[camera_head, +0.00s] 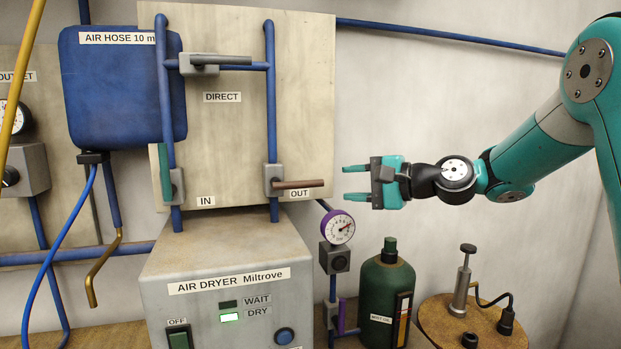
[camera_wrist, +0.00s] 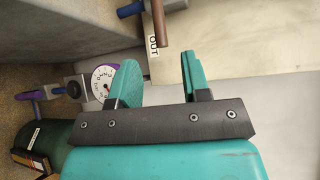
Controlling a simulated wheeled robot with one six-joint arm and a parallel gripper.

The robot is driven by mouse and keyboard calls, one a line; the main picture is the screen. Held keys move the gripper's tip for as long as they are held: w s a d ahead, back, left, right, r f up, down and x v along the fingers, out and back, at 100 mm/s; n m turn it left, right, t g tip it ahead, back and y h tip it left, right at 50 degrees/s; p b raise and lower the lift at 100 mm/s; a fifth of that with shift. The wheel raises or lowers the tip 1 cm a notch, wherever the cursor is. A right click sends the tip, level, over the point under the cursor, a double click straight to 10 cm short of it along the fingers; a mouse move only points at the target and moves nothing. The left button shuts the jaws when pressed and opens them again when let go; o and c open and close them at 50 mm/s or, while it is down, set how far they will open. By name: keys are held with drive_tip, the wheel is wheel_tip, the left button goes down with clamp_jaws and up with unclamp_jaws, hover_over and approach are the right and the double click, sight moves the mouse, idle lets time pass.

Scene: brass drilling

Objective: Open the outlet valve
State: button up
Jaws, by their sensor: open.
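The outlet valve (camera_head: 272,181) is a grey body on the right blue pipe, beside the label "OUT". Its brown bar handle (camera_head: 299,184) sticks out to the right, across the vertical pipe. In the wrist view the handle (camera_wrist: 159,24) shows at the top, just beyond the gap between the fingers. My gripper (camera_head: 349,182) is to the right of the handle, pointing left at about its height. Its teal fingers are apart, with nothing between them; they also show in the wrist view (camera_wrist: 158,64). The handle and fingers look apart.
The air dryer (camera_head: 215,265) stands below the panel, its green "DRY" light on. A purple-rimmed gauge (camera_head: 336,227) and a green bottle (camera_head: 388,285) are below my gripper. The "DIRECT" valve (camera_head: 199,63) is higher on the panel. Bare wall lies above my gripper.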

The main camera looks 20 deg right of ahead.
sight(315, 184)
drive_tip(key=p+x, duration=0.2)
drive_tip(key=x, duration=0.8)
drive_tip(key=shift+p, duration=0.35)
drive_tip(key=shift+s, duration=0.1)
clamp_jaws()
